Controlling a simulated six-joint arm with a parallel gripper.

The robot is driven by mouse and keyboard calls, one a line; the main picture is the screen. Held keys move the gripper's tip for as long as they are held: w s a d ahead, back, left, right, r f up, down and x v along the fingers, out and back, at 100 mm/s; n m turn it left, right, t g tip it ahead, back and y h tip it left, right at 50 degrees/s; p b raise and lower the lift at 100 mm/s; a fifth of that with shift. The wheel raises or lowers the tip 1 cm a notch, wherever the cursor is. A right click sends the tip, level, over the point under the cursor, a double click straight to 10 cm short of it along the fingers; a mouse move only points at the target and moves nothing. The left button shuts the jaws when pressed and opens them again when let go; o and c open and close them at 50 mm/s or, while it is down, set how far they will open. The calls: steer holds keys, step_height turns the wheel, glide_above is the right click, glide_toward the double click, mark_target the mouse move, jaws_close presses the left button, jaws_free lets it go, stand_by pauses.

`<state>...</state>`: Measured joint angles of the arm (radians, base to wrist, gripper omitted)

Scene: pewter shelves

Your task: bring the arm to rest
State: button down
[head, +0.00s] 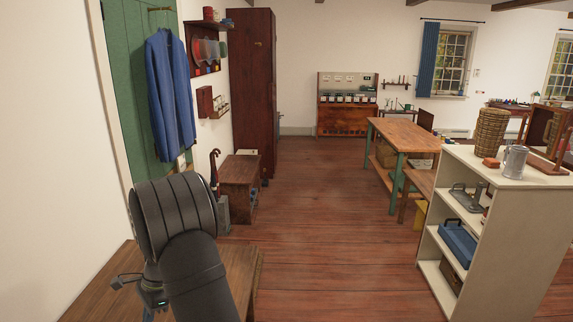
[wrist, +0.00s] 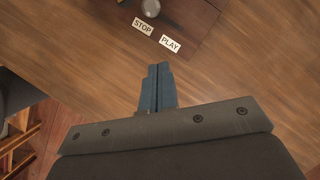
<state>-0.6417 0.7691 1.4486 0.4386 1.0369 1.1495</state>
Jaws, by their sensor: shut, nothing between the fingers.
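My gripper (wrist: 157,86) shows in the wrist view with its two blue-grey fingers pressed together. Nothing is between them. It is over a brown wooden table top (wrist: 82,60). In the head view my dark arm rises in front of the table (head: 107,300) at the lower left. The fingers themselves are too small or hidden to make out clearly there.
In the wrist view, STOP (wrist: 143,26) and PLAY (wrist: 170,43) labels lie near a round silvery knob (wrist: 151,7). In the head view, a cream shelf unit (head: 492,240) stands right, a workbench (head: 402,131) behind it. The middle floor (head: 320,220) is clear.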

steer(key=a+f, duration=0.1)
steer(key=a, duration=0.1)
steer(key=w+a+f, duration=0.1)
steer(key=f, duration=0.1)
steer(key=shift+a, duration=0.4)
steer(key=shift+w+d+r, duration=0.1)
steer(key=shift+w+d, duration=0.3)
steer(key=shift+d, duration=0.05)
steer(key=shift+w+d, duration=0.3)
steer(key=shift+d, duration=0.05)
